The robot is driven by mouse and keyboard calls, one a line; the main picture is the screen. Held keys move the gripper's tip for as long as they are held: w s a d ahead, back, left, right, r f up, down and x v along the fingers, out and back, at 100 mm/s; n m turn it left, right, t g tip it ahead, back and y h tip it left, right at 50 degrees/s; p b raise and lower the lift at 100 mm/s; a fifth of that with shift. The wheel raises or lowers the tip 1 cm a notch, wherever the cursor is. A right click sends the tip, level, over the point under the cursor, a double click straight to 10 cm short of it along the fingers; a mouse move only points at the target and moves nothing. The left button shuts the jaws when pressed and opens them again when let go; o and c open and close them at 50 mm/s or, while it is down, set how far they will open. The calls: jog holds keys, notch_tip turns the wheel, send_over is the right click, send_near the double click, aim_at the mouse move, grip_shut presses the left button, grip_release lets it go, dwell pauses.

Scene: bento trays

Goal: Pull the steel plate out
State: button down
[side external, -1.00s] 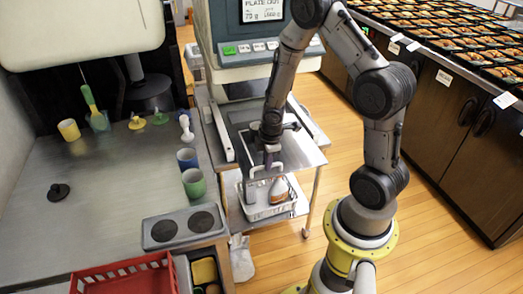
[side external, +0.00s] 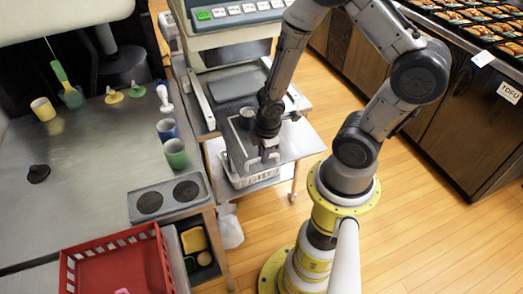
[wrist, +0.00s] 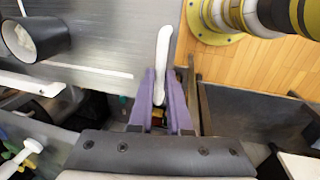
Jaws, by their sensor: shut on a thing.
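The steel plate (side external: 300,140) is a flat grey sheet on the metal cart below the weighing machine. It sticks out from the machine over the white basket. In the wrist view the brushed plate (wrist: 110,35) fills the upper left, with a white bar-shaped handle (wrist: 163,50) at its edge. My gripper (side external: 270,158) is at the plate's front edge. In the wrist view its purple fingers (wrist: 160,85) are shut on the handle, one on each side. The exact contact is partly hidden by the fingers.
A dark round container (wrist: 35,40) stands on the plate. The white basket (side external: 245,178) is below it, mostly covered. Wooden floor is free at the right.

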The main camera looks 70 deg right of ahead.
jog(key=c, duration=0.9)
grip_release()
jog(key=shift+o, duration=0.2)
jog(key=shift+r, duration=0.15)
notch_tip(320, 180, up, 13)
jog(key=s+a, duration=0.2)
jog(key=shift+r, duration=0.15)
jog(key=shift+w, duration=0.1)
